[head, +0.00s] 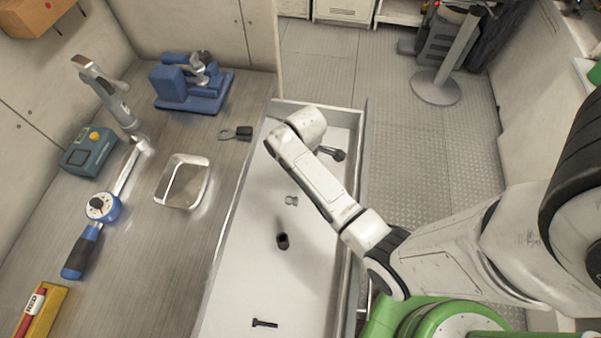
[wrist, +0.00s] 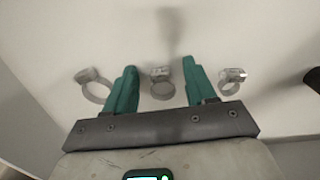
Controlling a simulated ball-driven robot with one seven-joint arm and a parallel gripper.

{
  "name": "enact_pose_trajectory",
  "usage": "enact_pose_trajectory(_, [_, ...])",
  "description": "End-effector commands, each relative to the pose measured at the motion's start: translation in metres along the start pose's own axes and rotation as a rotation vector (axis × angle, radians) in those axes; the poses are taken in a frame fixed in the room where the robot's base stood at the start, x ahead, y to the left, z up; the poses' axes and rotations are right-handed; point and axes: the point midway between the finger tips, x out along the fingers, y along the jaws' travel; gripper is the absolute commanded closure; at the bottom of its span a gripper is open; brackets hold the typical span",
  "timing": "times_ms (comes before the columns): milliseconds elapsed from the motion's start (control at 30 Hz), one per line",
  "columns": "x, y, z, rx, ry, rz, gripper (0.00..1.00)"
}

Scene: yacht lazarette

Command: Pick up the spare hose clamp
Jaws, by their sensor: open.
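In the wrist view, three silvery hose clamps lie in a row on a pale surface: a left clamp (wrist: 95,87), a middle clamp (wrist: 161,84) and a right clamp (wrist: 230,80). My gripper (wrist: 159,63) is open, with its two green fingers apart. The middle clamp appears between the fingers, untouched; the other two lie outside them. I cannot tell the height above the surface. In the head view, one small clamp (head: 291,200) shows in the white open drawer (head: 237,263). My arm hides part of the drawer, and my fingers are not visible there.
A black cylindrical piece (head: 283,241), a dark bolt (head: 264,323) and another dark part (head: 331,153) are also in the drawer.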

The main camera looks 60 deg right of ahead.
Motion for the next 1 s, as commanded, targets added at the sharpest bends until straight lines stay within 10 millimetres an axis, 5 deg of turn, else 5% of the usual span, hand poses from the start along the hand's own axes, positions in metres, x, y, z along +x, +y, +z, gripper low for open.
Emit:
enact_pose_trajectory(600, [-0.0004, 0.0001, -0.0001, 0.0, 0.0, 0.0, 0.98])
enact_pose_trajectory(1000, [-0.0032, 0.0005, -0.0003, 0.0, 0.001, 0.001, 1.0])
